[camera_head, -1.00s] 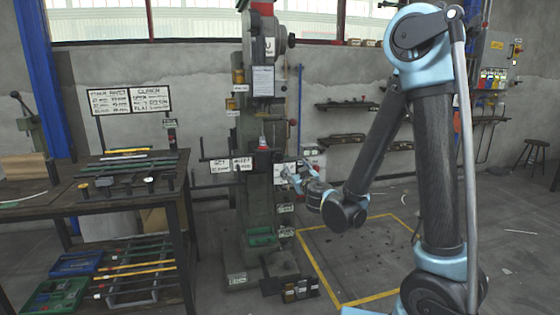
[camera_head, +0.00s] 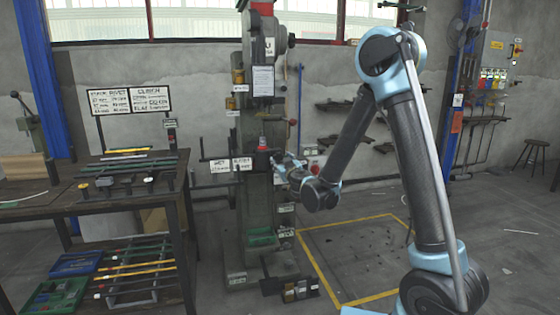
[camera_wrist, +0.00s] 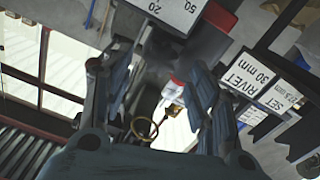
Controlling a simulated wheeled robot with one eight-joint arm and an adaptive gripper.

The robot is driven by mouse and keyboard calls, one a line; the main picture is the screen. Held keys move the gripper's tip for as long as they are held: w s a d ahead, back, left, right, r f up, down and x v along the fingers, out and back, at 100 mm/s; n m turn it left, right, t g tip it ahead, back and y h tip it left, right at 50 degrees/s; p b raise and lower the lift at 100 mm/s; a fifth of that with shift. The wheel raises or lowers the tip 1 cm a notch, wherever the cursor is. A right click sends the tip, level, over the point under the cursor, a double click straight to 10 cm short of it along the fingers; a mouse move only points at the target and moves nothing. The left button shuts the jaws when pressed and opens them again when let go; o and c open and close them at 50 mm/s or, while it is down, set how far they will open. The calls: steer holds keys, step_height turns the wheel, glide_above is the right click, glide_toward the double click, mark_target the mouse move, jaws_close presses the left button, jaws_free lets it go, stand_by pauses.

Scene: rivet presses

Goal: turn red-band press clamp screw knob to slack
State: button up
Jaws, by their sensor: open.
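The tall grey-green press (camera_head: 255,205) stands in the middle of the head view, with a red band (camera_head: 262,8) at its top. My gripper (camera_head: 280,162) is close to the right side of its column, at the height of the white setting labels (camera_head: 232,165). The gripper's fingers are apart in the wrist view (camera_wrist: 145,78), with nothing visibly held. A small red and white part (camera_wrist: 173,90) and a brass ring (camera_wrist: 145,128) show between or behind the fingers there. I cannot make out the clamp screw knob for certain.
White rivet and set labels (camera_wrist: 262,75) lie right of the fingers in the wrist view. A workbench (camera_head: 120,195) with bars and tools stands left of the press.

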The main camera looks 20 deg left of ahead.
mark_target(279, 157)
steer(key=shift+x, duration=2.45)
steer(key=shift+c, duration=0.6)
steer(key=c, duration=1)
